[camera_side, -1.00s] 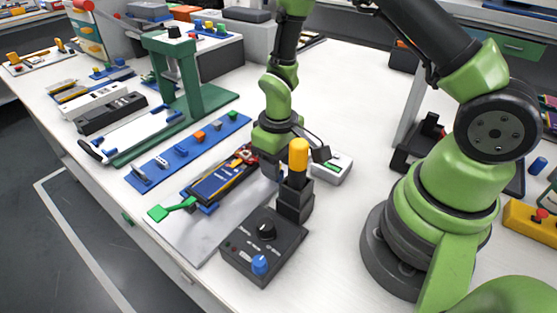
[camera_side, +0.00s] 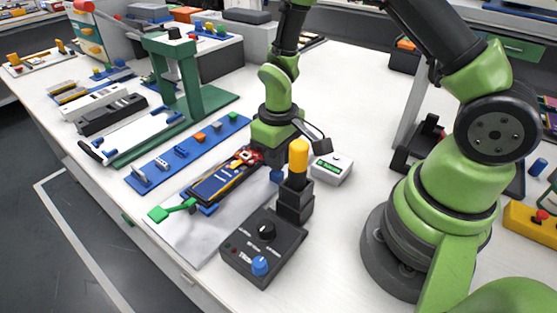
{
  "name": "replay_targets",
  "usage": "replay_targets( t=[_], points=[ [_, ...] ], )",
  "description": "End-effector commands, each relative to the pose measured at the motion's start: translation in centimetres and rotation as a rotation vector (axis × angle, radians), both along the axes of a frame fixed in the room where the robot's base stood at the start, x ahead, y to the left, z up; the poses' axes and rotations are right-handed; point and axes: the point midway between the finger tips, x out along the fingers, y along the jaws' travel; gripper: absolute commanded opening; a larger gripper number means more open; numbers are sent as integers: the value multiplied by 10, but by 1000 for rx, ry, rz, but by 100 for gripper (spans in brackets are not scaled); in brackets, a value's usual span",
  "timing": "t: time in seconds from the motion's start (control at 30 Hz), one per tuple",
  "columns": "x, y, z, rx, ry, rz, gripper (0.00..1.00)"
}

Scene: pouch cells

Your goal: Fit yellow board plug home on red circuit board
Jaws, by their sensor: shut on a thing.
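The red circuit board (camera_side: 247,155) shows as a small red patch at the far end of a dark blue pouch cell (camera_side: 214,184). My gripper (camera_side: 262,161) is over this end of the cell, pointing down, with its body hiding part of the board. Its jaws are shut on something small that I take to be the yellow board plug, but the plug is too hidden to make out. I cannot tell whether the plug touches its socket on the board.
A black holder with a yellow-topped tool (camera_side: 298,160) stands close right of my gripper. A black control box (camera_side: 263,246) is in front, a white meter (camera_side: 331,168) behind right. A blue rail (camera_side: 188,152) lies left, near a green press (camera_side: 187,80).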

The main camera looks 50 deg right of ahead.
Motion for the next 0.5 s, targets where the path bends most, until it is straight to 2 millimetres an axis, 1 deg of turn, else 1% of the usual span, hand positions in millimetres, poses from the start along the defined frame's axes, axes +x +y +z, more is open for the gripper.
replay_targets(
  t=[0.5],
  points=[
    [0,0,34,0,-2,1,0]
  ],
)
